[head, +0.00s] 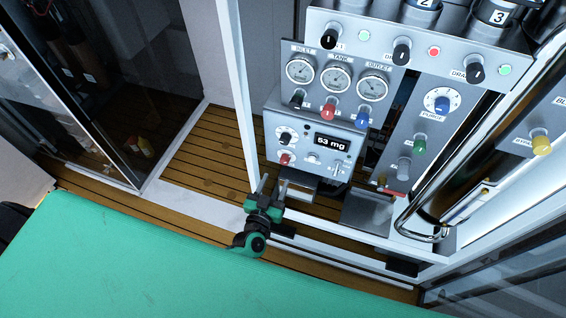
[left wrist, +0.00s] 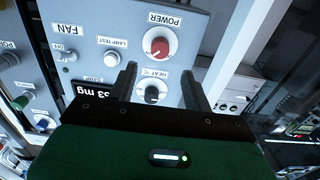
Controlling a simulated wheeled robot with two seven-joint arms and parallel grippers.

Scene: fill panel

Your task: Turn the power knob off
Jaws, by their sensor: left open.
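The power knob (head: 285,158) is a round red knob at the lower left of the grey panel with the display. In the left wrist view the red power knob (left wrist: 158,47) appears upside down under its POWER label, with a white mark on it. My left gripper (head: 273,182) is open and empty, just below the panel's lower left in the head view. In the left wrist view its fingertips (left wrist: 158,72) point towards the panel, with the black heat knob (left wrist: 152,94) showing between the fingers. The power knob shows just past the tips, apparently untouched. My right gripper is not visible.
A display (head: 331,143) reads 53 mg beside the knobs. Gauges (head: 337,78) and coloured valve knobs sit above. A white frame post (head: 238,100) stands left of the panel, and a shiny curved pipe (head: 455,150) is to the right. Slatted wooden floor lies below.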

